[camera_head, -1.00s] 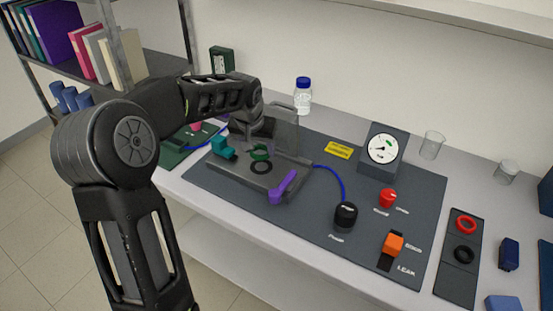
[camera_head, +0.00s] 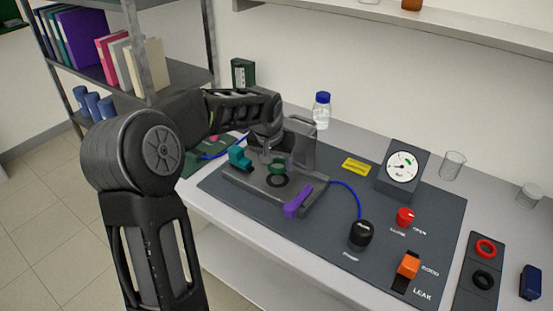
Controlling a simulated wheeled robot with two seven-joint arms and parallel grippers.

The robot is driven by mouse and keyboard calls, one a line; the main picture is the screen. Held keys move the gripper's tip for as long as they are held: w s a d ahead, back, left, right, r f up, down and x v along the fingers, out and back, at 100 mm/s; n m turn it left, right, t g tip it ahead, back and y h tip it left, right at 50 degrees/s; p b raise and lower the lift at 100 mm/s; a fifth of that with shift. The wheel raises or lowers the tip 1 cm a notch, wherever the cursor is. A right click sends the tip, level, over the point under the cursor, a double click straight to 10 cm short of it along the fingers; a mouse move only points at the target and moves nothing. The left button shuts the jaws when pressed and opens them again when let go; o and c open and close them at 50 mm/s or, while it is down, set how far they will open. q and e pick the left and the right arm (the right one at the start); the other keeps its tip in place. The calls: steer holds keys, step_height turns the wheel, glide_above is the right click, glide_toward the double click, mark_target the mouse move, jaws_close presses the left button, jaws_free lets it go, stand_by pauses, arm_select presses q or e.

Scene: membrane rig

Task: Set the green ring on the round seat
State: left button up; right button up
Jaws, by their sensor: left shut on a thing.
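The green ring (camera_head: 278,167) is in the fingers of my left gripper (camera_head: 273,161), which is shut on it. The ring shows just behind and above a dark round spot (camera_head: 276,181), which looks like the round seat, on the grey rig plate (camera_head: 250,182). I cannot tell whether the ring touches the plate. The rig's raised grey lid (camera_head: 302,145) stands behind the gripper. A teal clamp (camera_head: 239,158) is on the plate's left and a purple lever (camera_head: 297,201) at its front right. My right gripper is not in view.
A black knob (camera_head: 361,234), a red knob (camera_head: 404,217), an orange switch (camera_head: 408,265) and a dial gauge (camera_head: 402,167) stand to the right. A dark tray (camera_head: 475,300) holds a red ring (camera_head: 486,249) and a black ring (camera_head: 484,280). A bottle (camera_head: 321,112) stands behind the lid.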

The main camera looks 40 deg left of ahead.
mark_target(276, 182)
arm_select(q)
steer(key=shift+f+b, duration=1.45)
steer(key=shift+f, duration=0.8)
steer(key=shift+f, duration=0.1)
steer(key=o, duration=1.7)
steer(key=a+b+v, duration=0.1)
steer(key=v, duration=0.6)
steer(key=shift+d+r, duration=0.4)
steer(key=shift+d, duration=0.15)
steer(key=shift+s, duration=0.15)
